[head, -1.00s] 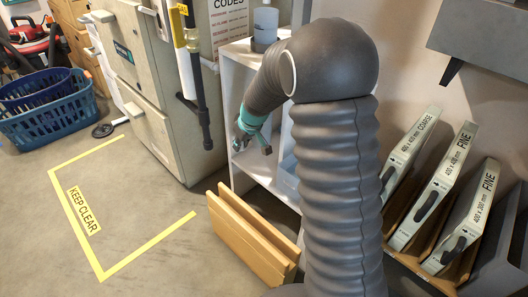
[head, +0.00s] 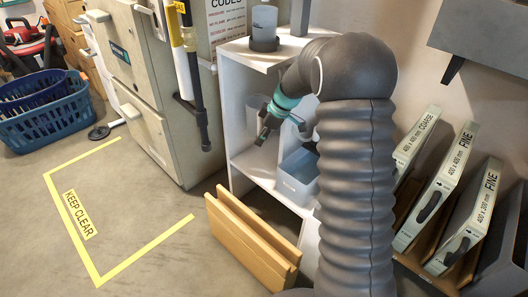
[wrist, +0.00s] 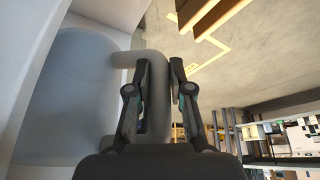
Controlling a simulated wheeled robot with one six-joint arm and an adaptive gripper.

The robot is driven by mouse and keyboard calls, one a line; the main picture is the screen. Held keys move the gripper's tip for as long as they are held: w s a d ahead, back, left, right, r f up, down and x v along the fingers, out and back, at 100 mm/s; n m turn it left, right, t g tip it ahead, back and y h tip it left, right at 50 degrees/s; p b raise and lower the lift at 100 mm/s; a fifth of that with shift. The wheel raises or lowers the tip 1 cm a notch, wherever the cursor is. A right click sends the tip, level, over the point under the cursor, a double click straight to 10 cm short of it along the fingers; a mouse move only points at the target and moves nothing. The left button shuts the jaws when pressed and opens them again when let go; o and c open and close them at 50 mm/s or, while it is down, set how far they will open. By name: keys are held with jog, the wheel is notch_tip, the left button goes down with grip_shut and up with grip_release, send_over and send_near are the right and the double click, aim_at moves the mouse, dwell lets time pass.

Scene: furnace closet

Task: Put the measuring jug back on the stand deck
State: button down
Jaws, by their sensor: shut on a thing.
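My gripper (head: 264,137) is shut on the handle of the measuring jug (head: 252,115), a grey translucent cylinder at the front of the white stand's upper bay. In the wrist view the jug's grey-blue body (wrist: 75,95) fills the left, and its handle (wrist: 152,62) reaches between my two dark fingers (wrist: 160,105). I cannot tell whether the jug's base touches a shelf. The white stand (head: 235,68) has a top deck, an inner shelf and open bays. My arm hides part of its right side.
A pale blue cup (head: 264,22) sits in a dark round holder on the stand's top. A blue bin (head: 297,178) is on the inner shelf. A tan panel piece (head: 252,240) stands on the floor before the stand. Boxed filters (head: 440,195) lean at right. The taped floor (head: 125,220) is clear.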

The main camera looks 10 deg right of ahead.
jog(key=shift+d+r+n, duration=0.15)
jog(key=shift+d+n, duration=0.15)
jog(key=shift+d, duration=0.05)
notch_tip(320, 180, down, 7)
jog(key=b, duration=0.1)
jog(key=shift+d+b, duration=0.15)
jog(key=shift+b, duration=0.65)
jog(key=shift+f+b, duration=3.15)
jog(key=shift+f, duration=0.2)
jog(key=shift+f, duration=0.45)
